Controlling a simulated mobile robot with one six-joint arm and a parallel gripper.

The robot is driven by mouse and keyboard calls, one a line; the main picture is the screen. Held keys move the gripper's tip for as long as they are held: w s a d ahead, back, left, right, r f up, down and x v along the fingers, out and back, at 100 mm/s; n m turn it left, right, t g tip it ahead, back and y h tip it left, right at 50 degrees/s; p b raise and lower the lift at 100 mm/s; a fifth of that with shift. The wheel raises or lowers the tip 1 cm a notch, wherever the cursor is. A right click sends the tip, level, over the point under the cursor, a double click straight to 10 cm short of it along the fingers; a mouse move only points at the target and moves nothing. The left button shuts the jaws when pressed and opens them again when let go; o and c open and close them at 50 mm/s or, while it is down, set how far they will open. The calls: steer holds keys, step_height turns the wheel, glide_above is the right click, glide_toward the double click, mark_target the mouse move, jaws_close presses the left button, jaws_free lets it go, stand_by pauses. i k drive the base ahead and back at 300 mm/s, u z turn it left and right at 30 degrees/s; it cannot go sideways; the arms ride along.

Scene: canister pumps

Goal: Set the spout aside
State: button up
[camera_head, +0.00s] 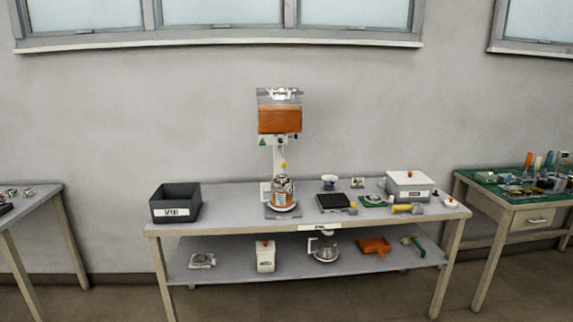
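My gripper is not in view. A dispenser with a clear-topped orange hopper (280,119) stands on a white column at the middle of the table (240,192). A small yellow piece (284,165) hangs below the hopper; I cannot tell whether it is the spout. Under it a glass and metal canister with orange contents (283,190) stands on a round base. No part is clear enough to name surely as the spout.
A dark open bin with a white label (174,215) stands at the table's left. A black tray (337,211), a yellow-handled tool (407,209) and a white box (409,197) crowd the right. The lower shelf (220,274) holds a glass jug (325,250) and an orange scoop (375,246).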

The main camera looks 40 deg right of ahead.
mark_target(284, 164)
steer(key=z, duration=0.15)
steer(key=i, duration=1)
steer(key=u, duration=0.1)
